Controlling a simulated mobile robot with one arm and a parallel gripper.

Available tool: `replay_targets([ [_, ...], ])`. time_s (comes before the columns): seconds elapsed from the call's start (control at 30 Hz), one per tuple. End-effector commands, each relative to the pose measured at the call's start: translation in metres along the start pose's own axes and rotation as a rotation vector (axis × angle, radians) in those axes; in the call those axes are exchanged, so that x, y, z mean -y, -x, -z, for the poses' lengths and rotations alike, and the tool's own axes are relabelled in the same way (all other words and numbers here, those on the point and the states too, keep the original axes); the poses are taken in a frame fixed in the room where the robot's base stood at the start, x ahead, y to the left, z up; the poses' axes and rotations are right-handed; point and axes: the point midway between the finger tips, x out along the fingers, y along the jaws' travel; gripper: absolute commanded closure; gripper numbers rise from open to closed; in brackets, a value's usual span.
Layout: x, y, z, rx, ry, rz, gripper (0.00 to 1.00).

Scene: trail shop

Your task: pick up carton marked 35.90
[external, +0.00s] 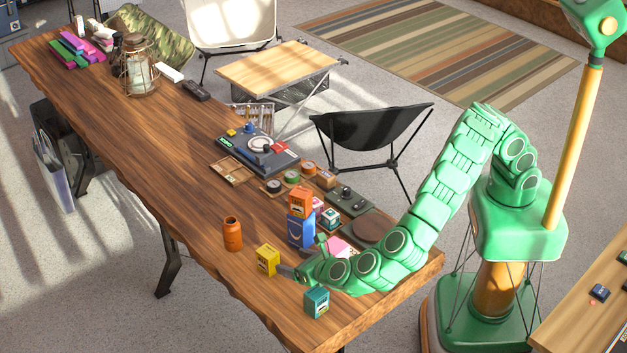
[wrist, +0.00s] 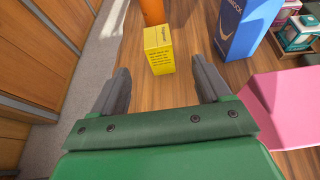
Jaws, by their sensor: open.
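No marking of 35.90 can be read on any carton. A small yellow carton (external: 267,260) stands on the wooden table; in the wrist view the yellow carton (wrist: 159,50) is upright just beyond the fingertips, with small dark print. My gripper (external: 287,272) is open and empty, low over the table; in the wrist view its two fingers (wrist: 160,82) point toward the yellow carton, apart from it. A teal carton (external: 317,302) stands near the table's front edge. Another small teal-and-white carton (external: 330,219) stands behind the blue box.
The blue box (wrist: 243,28) stands right of the fingers in the wrist view, with a pink item (wrist: 288,108) nearer. A wooden tray (external: 232,169) lies farther back. Bare tabletop (external: 200,190) is free to the left.

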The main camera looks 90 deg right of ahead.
Motion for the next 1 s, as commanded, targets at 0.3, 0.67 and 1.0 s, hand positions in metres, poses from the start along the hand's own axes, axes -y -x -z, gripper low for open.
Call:
replay_targets([
  [0.3, -0.002, -0.016, 0.004, 0.007, 0.015, -0.005, 0.23],
  [0.67, -0.002, -0.058, 0.005, 0.008, 0.016, -0.006, 0.23],
  [1.0, -0.002, -0.099, 0.004, 0.005, 0.013, -0.005, 0.23],
])
